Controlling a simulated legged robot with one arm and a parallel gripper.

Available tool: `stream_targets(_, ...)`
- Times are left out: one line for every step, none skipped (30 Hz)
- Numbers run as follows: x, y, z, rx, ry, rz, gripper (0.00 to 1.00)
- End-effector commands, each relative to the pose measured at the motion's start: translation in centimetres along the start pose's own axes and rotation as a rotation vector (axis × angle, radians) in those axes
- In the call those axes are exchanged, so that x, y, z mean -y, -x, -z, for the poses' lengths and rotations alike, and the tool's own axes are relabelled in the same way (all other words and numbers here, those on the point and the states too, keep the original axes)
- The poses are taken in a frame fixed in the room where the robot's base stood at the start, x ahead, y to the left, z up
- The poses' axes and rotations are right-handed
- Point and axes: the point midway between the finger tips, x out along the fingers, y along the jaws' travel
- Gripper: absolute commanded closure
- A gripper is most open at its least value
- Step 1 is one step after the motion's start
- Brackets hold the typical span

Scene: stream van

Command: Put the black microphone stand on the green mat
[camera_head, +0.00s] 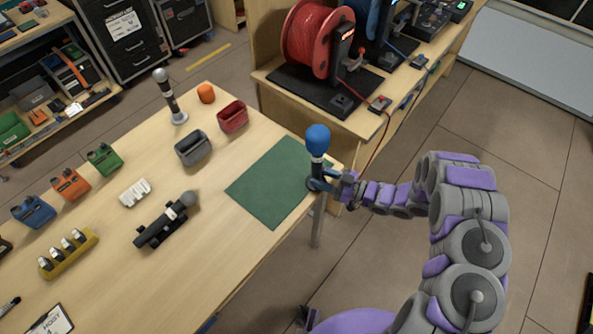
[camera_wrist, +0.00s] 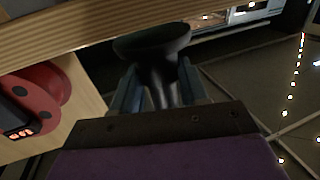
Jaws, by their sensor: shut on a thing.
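The green mat (camera_head: 268,185) lies flat and bare near the table's right corner. A dark stand with a blue-topped microphone (camera_head: 318,142) is upright at the mat's right corner, held in my gripper (camera_head: 322,183). In the wrist view, the black stand (camera_wrist: 152,42) shows a flared round end and narrowing stem between the fingers (camera_wrist: 158,88), which are shut on it. I cannot tell whether its base touches the table or hangs just above it. A second black holder (camera_head: 157,230) with a grey-headed microphone lies left of the mat.
A grey-headed microphone on a pale stand (camera_head: 170,97) is upright at the back, beside an orange ball (camera_head: 206,93). A red cable reel (camera_head: 318,40) stands on the far bench.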

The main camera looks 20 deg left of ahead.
Motion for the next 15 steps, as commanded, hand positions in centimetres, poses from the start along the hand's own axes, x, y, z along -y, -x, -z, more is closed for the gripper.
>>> stream_targets(0.1,-1.2,0.0,-0.001,0.001,0.004,0.90)
stream_targets(0.0,-1.7,0.0,-0.001,0.001,0.003,0.90)
stream_targets(0.1,-2.5,0.0,-0.001,0.001,0.004,0.90)
stream_targets(0.1,-2.9,0.0,-0.001,0.001,0.002,0.90)
stream_targets(0.0,-3.3,0.0,-0.001,0.001,0.002,0.90)
stream_targets(0.0,-3.8,0.0,-0.001,0.001,0.003,0.90)
stream_targets(0.0,-4.1,0.0,-0.001,0.001,0.002,0.90)
stream_targets(0.0,-4.3,0.0,-0.001,0.001,0.001,0.90)
stream_targets(0.0,-4.6,0.0,-0.001,0.001,0.000,0.90)
stream_targets(0.0,-4.7,0.0,-0.001,0.001,0.000,0.90)
stream_targets(0.0,-4.8,0.0,-0.002,0.000,0.000,0.90)
stream_targets(0.0,-5.0,0.0,-0.002,0.000,0.000,0.90)
stream_targets(0.0,-5.2,0.0,-0.002,0.000,0.000,0.90)
stream_targets(0.0,-5.4,0.0,-0.002,0.000,0.001,0.90)
stream_targets(0.1,-5.9,0.0,-0.002,0.000,0.002,0.90)
